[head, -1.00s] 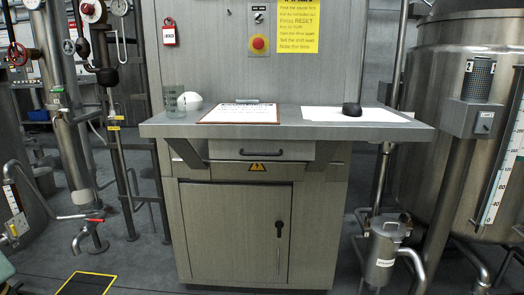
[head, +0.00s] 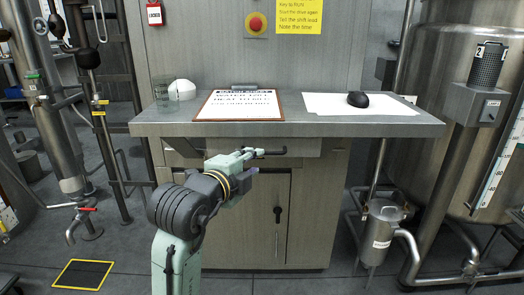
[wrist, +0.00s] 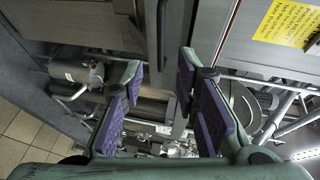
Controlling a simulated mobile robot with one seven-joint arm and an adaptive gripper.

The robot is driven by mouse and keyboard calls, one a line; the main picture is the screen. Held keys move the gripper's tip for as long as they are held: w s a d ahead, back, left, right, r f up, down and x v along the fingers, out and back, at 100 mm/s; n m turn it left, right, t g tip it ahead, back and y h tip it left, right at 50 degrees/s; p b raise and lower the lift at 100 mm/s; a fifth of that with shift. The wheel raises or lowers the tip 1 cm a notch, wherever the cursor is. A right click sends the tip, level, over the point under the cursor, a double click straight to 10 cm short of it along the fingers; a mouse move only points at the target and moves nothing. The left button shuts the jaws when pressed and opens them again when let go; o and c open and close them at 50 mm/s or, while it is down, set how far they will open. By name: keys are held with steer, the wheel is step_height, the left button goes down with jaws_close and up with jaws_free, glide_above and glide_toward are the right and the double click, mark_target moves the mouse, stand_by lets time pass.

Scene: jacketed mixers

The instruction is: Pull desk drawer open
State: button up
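The desk (head: 300,129) is a grey metal unit with a worktop. Its drawer (head: 308,148) sits just under the worktop and looks shut. The drawer's dark bar handle (head: 272,152) is partly hidden by my gripper (head: 252,166), which is in front of the drawer's left part. In the wrist view a dark bar that looks like the handle (wrist: 161,32) lies beyond the gap between my fingertips (wrist: 161,76). The purple-padded fingers are apart with nothing held between them. I cannot tell whether a finger touches the handle.
A clipboard (head: 238,105), a glass beaker (head: 163,90), white paper with a black mouse (head: 357,99) lie on the worktop. A cupboard door with a dark latch (head: 278,214) is below. Pipes and a tank (head: 440,90) stand right. Floor in front is open.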

mark_target(273, 147)
steer(key=p+x, duration=0.1)
steer(key=x, duration=0.6)
steer(key=shift+w, duration=0.35)
steer(key=shift+c, duration=0.3)
jaws_close()
